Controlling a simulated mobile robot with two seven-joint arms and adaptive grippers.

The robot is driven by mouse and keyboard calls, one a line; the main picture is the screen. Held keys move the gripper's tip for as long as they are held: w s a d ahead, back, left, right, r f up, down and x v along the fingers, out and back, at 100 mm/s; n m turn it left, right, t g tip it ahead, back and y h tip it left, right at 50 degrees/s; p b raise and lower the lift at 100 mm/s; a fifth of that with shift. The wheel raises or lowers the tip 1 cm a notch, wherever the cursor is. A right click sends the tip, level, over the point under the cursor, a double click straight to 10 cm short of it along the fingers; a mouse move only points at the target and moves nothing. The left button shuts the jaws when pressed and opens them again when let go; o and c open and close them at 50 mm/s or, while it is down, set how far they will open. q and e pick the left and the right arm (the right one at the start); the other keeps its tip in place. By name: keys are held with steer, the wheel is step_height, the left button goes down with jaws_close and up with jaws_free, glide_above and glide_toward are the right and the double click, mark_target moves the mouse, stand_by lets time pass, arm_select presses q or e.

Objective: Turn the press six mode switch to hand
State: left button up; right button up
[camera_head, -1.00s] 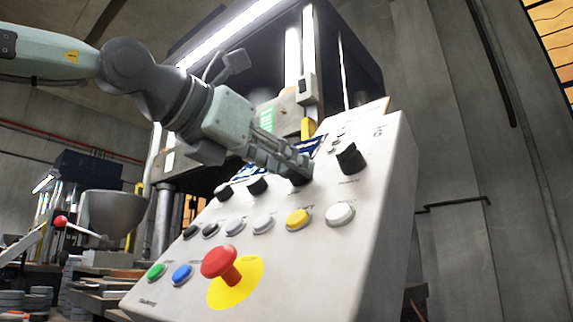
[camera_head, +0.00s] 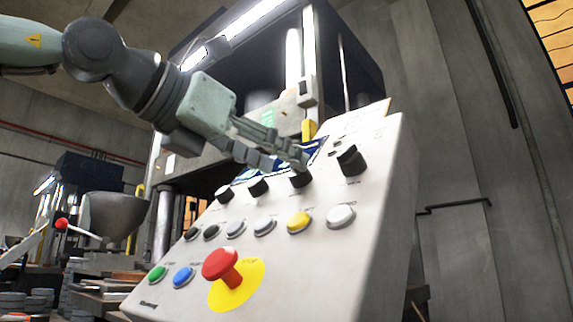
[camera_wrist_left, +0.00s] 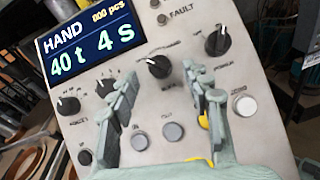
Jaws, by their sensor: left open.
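The press panel (camera_head: 375,190) is a sloped off-white box with a row of black rotary knobs. The mode switch (camera_head: 301,180) looks to be the third knob from the left; in the left wrist view it (camera_wrist_left: 158,67) sits in the middle, its label too small to read surely. Its white mark points to the upper left. The display (camera_wrist_left: 88,42) reads "HAND", "000 pcs", "40 t 4 s". My left gripper (camera_head: 292,160) is open just above this knob. In the left wrist view its fingers (camera_wrist_left: 162,82) stand either side of the knob, apart from it.
A black knob (camera_head: 350,160) stands close to the right, with two more to the left. Below are several push buttons, including a yellow one (camera_head: 299,222), and a red mushroom stop button (camera_head: 221,264). The press frame (camera_head: 350,65) rises behind.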

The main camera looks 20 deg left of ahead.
arm_select(q)
steer(key=v, duration=0.9)
steer(key=shift+s+f, duration=0.1)
